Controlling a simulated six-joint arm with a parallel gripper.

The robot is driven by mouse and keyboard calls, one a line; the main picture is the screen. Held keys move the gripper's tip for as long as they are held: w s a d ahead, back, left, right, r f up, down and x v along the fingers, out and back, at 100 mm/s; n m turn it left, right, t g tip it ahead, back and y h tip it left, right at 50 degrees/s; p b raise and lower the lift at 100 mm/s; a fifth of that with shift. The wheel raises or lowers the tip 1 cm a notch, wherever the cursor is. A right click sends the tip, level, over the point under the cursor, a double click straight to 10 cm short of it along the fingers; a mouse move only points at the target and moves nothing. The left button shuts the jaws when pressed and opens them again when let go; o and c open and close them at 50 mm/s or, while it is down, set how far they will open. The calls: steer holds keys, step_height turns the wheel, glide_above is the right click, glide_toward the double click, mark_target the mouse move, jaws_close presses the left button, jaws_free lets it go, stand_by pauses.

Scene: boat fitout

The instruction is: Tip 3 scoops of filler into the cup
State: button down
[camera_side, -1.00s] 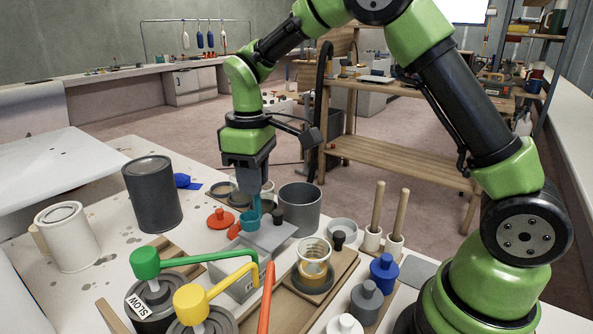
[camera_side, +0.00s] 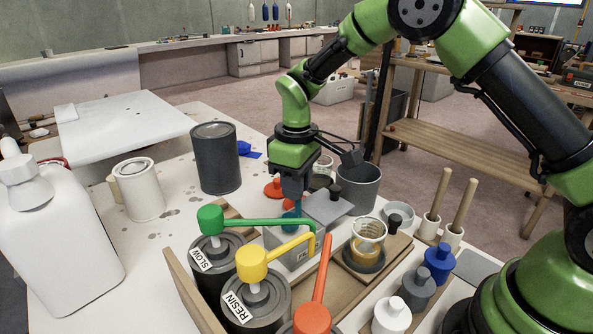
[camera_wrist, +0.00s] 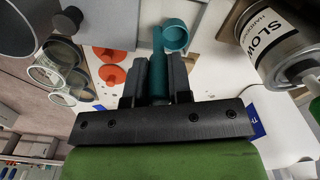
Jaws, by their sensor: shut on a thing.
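My gripper (camera_side: 292,195) is shut on the handle of a teal scoop (camera_side: 290,222), pointing down. In the wrist view the scoop's round bowl (camera_wrist: 174,36) lies just beyond the fingers (camera_wrist: 158,80); I cannot tell whether it holds filler. In the side view the scoop is low by a grey box (camera_side: 290,249), partly hidden behind the green pump spout. A clear cup (camera_side: 369,228) stands to the right on a dark round base on a wooden board, with something amber at its bottom. I cannot make out which container holds the filler.
Pump cans with green (camera_side: 210,219), yellow (camera_side: 251,264) and orange (camera_side: 312,318) heads stand in front, their spouts reaching near the box and cup. A grey pot (camera_side: 359,186) stands behind. Weights (camera_side: 415,290) and wooden-handled tools (camera_side: 440,205) are at right.

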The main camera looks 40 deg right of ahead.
mark_target(296, 204)
steer(key=shift+f, duration=2.35)
steer(key=shift+r, duration=4.25)
